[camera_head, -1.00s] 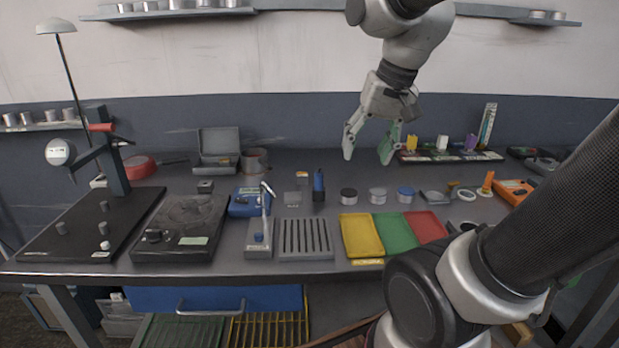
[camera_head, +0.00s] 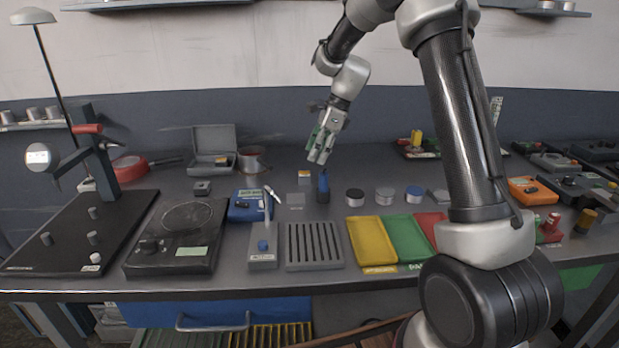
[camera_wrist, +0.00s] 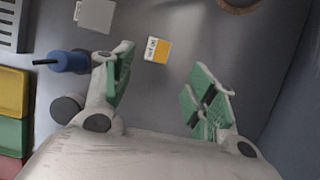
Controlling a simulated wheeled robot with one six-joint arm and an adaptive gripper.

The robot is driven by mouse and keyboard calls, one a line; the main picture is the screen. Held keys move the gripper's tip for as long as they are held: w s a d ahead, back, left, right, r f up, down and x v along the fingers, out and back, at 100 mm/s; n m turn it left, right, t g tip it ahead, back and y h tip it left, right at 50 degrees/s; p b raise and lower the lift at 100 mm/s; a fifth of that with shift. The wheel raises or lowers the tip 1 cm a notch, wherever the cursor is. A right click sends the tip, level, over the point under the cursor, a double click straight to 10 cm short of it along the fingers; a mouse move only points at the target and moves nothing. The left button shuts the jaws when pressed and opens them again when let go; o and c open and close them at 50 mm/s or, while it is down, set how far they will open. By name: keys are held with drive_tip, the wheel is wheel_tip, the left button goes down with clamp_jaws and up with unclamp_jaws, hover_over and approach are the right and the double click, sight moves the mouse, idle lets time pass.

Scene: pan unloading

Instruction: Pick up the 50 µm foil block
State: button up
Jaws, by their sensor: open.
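The foil block is a small white and orange block (camera_wrist: 157,49) with dark print, lying on the bench in the wrist view. The print is too small to read surely. It also shows in the head view (camera_head: 304,177), small, behind the blue bottle. My gripper (camera_wrist: 161,88) is open and empty in the wrist view, with green pads on its fingers. The block lies on the bench beyond the fingertips, between their lines, and nothing touches it. In the head view my gripper (camera_head: 320,148) hangs above the bench, just above and right of the block.
A blue bottle with a dark tip (camera_head: 323,188) stands close to the block; in the wrist view it lies left of my left finger. A grey square piece (camera_head: 296,201) is in front of the block. Round tins (camera_head: 384,196) stand to the right.

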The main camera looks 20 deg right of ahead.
sight(305, 173)
drive_tip(key=x, duration=0.7)
drive_tip(key=shift+s+a+f, duration=0.15)
drive_tip(key=shift+s+a, duration=0.05)
drive_tip(key=shift+a, duration=0.2)
drive_tip(key=c, duration=1.1)
